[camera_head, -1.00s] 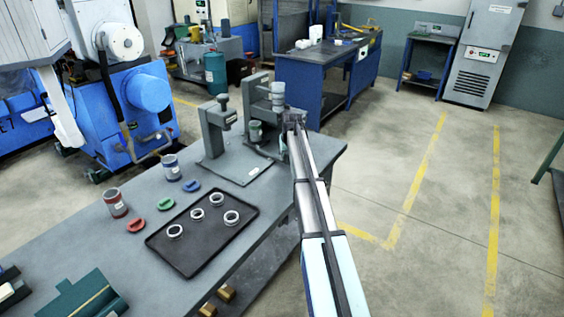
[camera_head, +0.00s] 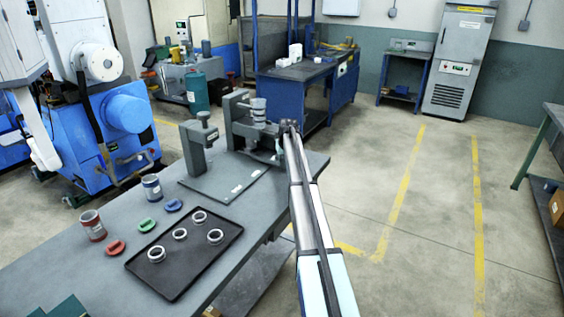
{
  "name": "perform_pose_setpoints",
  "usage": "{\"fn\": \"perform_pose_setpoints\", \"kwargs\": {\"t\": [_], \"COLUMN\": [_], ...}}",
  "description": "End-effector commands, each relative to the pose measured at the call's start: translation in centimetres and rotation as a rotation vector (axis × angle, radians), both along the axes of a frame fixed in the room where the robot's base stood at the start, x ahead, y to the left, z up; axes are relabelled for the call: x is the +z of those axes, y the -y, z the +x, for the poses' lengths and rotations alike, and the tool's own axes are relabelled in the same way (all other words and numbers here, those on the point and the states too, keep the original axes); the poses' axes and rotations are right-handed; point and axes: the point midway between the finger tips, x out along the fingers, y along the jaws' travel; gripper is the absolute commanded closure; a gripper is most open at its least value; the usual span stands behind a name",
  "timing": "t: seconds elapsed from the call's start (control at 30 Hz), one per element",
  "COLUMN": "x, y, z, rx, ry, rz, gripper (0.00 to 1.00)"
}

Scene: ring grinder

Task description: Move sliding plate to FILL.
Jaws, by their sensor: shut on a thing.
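A grey dispensing fixture (camera_head: 237,118) with a pale cylinder (camera_head: 258,108) on it stands at the far right end of the grey workbench. The sliding plate is too small to tell apart from the fixture, and no FILL mark is readable. My arm reaches from the bottom right up to the fixture. My gripper (camera_head: 286,132) is at the fixture's right side, shut on a part there that is mostly hidden by the gripper itself.
A grey press (camera_head: 199,148) stands left of the fixture. A black tray (camera_head: 182,256) holds several metal rings. Open floor is to the right.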

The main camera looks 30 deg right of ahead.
Motion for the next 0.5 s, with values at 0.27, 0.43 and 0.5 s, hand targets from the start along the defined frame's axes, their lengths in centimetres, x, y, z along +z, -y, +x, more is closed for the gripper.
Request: {"fn": "perform_pose_setpoints", "kwargs": {"t": [0.27,0.43,0.5], "x": [0.27,0.21,0.36], "y": [0.36,0.25,0.21], "z": [0.31,0.23,0.15], "rx": [-0.002,-0.001,-0.001], "ry": [0.006,0.005,0.005], "rz": [-0.005,-0.004,-0.004], "gripper": [0.41,0.41,0.41]}}
